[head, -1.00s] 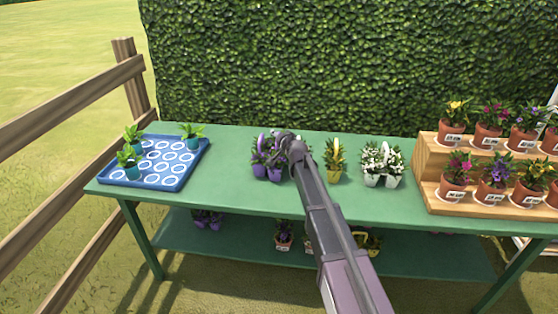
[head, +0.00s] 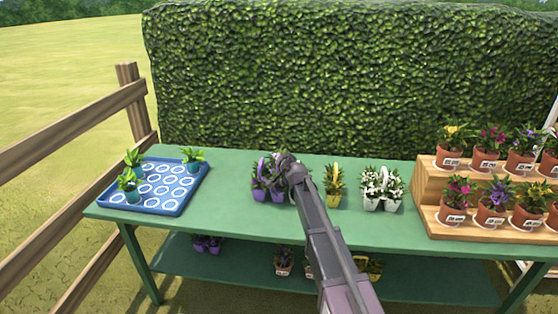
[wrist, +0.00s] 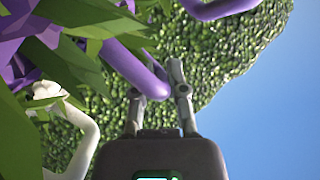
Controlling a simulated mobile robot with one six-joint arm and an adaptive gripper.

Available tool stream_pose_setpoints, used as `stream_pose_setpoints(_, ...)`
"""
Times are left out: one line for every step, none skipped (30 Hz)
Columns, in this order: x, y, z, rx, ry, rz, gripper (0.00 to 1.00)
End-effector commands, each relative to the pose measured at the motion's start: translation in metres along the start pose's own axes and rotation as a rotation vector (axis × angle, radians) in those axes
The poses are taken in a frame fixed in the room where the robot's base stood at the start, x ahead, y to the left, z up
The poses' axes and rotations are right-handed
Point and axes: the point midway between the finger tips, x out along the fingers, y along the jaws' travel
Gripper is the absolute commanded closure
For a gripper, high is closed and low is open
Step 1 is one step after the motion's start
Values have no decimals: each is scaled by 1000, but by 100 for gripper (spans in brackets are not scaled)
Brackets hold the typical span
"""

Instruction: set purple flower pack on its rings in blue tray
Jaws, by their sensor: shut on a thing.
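The purple flower pack (head: 259,192) stands on the green table, left of centre, with purple pots and a purple handle. My gripper (head: 287,163) is at its top right in the head view and partly hides it. In the wrist view my gripper (wrist: 158,80) is shut on the purple handle (wrist: 140,70), with leaves and purple petals at the left. A second purple handle (wrist: 222,8) shows at the top of that view. The blue tray (head: 140,209) lies at the table's left end, with white rings on its floor. Several rings are bare.
Small green plants (head: 130,180) in teal pots stand on the tray's left and back rings. A yellow pack (head: 334,183) and a white pack (head: 382,188) stand right of my gripper. A wooden stepped stand (head: 430,186) holds potted flowers. The table between tray and purple pack is clear.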

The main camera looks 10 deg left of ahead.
Motion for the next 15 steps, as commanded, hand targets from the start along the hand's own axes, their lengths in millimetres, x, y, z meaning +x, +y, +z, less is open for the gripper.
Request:
stream_pose_setpoints(-2,-5,-6,0,1,0,100)
stream_pose_setpoints(-2,-7,-7,1,1,0,100)
stream_pose_setpoints(-3,-9,-10,1,1,0,100)
stream_pose_setpoints(-4,-11,-12,1,1,0,100)
stream_pose_setpoints(-5,-13,-14,1,1,0,100)
stream_pose_setpoints(-6,-16,-16,1,1,0,100)
stream_pose_setpoints(-6,-18,-19,2,1,0,100)
stream_pose_setpoints(-7,-20,-21,2,1,0,100)
stream_pose_setpoints(-8,-23,-24,2,1,0,100)
stream_pose_setpoints(-9,-25,-26,2,1,0,100)
stream_pose_setpoints(-10,-27,-28,2,1,0,100)
stream_pose_setpoints(-11,-30,-31,2,1,0,100)
stream_pose_setpoints(-12,-32,-34,2,1,0,100)
stream_pose_setpoints(-12,-34,-36,2,1,0,100)
stream_pose_setpoints(-13,-37,-38,2,1,0,100)
